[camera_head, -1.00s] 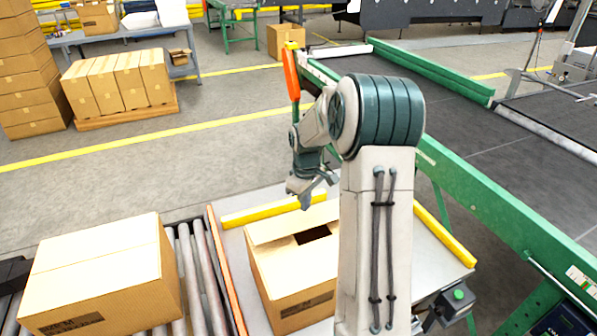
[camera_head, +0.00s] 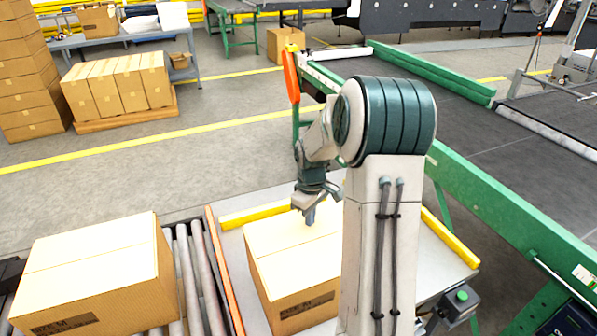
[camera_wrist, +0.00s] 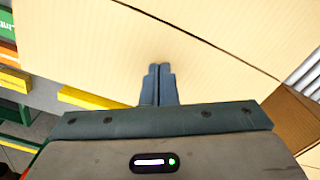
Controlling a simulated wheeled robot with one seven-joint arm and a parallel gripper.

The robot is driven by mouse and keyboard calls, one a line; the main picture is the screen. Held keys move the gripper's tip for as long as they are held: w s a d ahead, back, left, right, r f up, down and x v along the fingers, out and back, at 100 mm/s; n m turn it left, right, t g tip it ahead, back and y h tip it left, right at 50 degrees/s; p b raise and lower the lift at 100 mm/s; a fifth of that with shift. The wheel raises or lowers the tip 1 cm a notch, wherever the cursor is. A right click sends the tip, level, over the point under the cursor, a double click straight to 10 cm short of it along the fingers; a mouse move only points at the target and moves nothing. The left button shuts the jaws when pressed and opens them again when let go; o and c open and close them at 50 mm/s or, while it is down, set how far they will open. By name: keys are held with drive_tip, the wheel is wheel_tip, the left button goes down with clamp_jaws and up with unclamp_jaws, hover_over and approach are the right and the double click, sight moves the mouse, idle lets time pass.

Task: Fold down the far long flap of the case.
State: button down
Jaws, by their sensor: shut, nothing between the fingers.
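The case's right part is hidden by my arm.
Yellow guide bars (camera_head: 255,215) edge the table, one just beyond the case and another (camera_head: 450,237) at the right. A closed carton (camera_head: 95,275) sits on the rollers (camera_head: 190,265) at the left. A green-framed conveyor (camera_head: 500,213) runs along the right.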

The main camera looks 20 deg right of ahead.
idle(0.3)
wheel_tip(320, 180, up, 9)
drive_tip(key=p, duration=0.7)
idle(0.5)
drive_tip(key=s+a+r+m+t, duration=0.1)
drive_tip(key=s+a+r+m, duration=0.1)
drive_tip(key=s+a+r, duration=0.4)
drive_tip(key=s+a+r+m+t, duration=0.2)
drive_tip(key=s+a+r, duration=0.3)
drive_tip(key=s, duration=1.1)
drive_tip(key=shift+a+r+m, duration=0.35)
drive_tip(key=shift+a+m, duration=0.35)
drive_tip(key=shift+a, duration=0.45)
